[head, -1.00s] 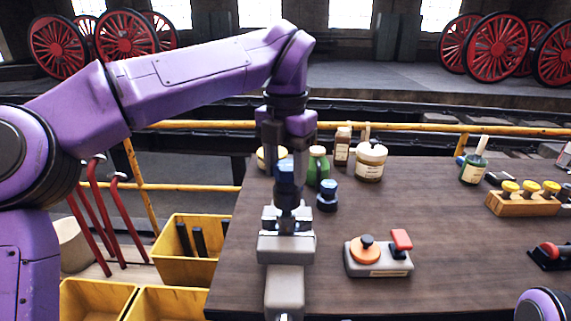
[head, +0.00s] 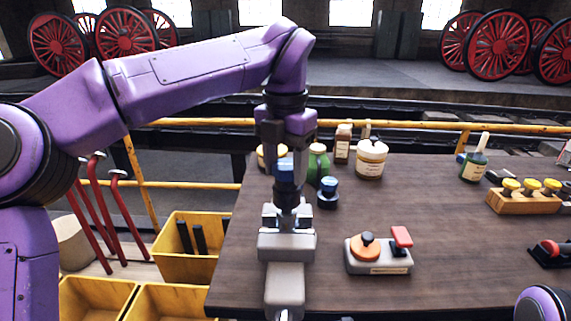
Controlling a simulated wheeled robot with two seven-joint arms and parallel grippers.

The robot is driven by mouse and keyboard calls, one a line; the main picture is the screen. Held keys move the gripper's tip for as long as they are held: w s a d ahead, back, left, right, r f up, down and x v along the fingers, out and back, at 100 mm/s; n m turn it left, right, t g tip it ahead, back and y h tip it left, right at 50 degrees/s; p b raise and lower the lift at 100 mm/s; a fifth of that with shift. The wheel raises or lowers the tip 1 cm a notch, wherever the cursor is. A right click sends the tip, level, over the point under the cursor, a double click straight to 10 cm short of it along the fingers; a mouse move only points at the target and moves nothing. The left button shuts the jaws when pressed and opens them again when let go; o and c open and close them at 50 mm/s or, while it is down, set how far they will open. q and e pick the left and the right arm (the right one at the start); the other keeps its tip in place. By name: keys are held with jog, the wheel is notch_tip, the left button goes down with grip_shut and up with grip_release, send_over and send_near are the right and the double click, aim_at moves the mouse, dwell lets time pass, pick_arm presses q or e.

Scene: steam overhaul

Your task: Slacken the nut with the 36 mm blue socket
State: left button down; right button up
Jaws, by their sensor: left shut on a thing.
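My left gripper (head: 285,150) comes down over the grey vise (head: 286,247) at the table's left front. It is shut on a blue socket (head: 286,172), which sits upright in line above the dark part (head: 287,200) in the vise jaws. The nut itself is hidden or too small to tell. A second dark socket with a blue band (head: 328,190) stands on the table just right of the gripper. My right gripper is not in view; only a purple piece of my right arm shows at the lower right corner.
The wooden table (head: 450,270) carries a grey box with orange knob and red lever (head: 378,254), a green bottle (head: 318,163), a cream jar (head: 371,158) and a wooden block with yellow-topped pieces (head: 525,197). Yellow bins (head: 180,262) stand left.

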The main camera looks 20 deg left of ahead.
aim_at(285, 182)
pick_arm(q)
jog(key=shift+f+b, duration=1.35)
jog(key=shift+f, duration=0.5)
jog(key=c, duration=1.3)
grip_release()
grip_shut()
jog(key=shift+f+n, duration=0.1)
jog(key=shift+n, duration=0.3)
